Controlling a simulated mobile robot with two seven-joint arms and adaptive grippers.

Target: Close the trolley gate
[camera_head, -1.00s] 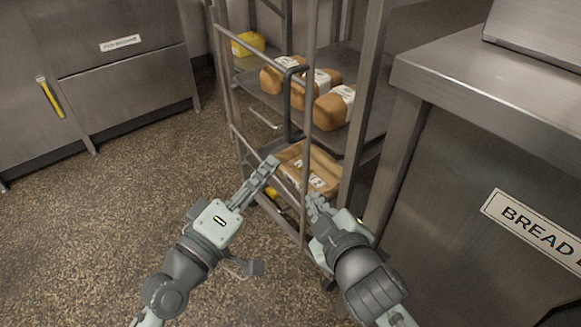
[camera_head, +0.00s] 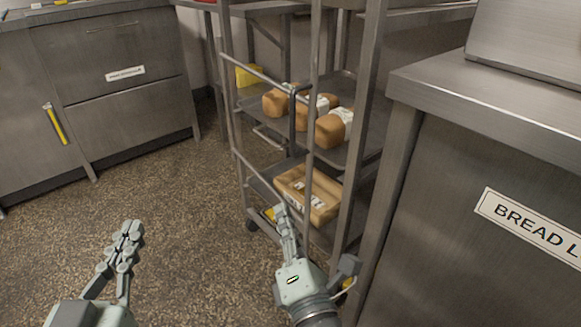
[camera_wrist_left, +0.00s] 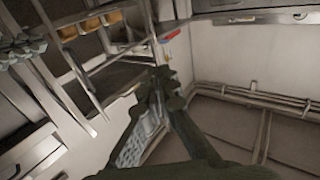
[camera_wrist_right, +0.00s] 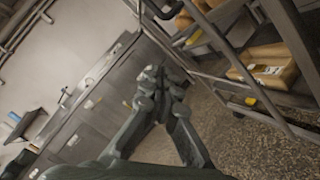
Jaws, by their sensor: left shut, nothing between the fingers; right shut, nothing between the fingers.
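The trolley gate (camera_head: 312,110) is a grey metal tube frame with crossbars and an upright handle bar, at the trolley's (camera_head: 358,130) near left side. In the head view a gap shows between its right upright and the trolley's right front post. My right gripper (camera_head: 282,212) is shut and empty, close to the gate's lower crossbar; I cannot tell whether it touches. It also shows in the right wrist view (camera_wrist_right: 160,82), with the trolley bars at the right. My left gripper (camera_head: 132,231) is shut and empty over the floor, left of and apart from the gate.
Bread loaves (camera_head: 330,127) lie on the trolley's upper shelf and a packaged loaf (camera_head: 310,193) on the lower one. A steel counter (camera_head: 480,110) stands close at the right, steel cabinets (camera_head: 110,85) at the back left. The floor (camera_head: 180,190) between is clear.

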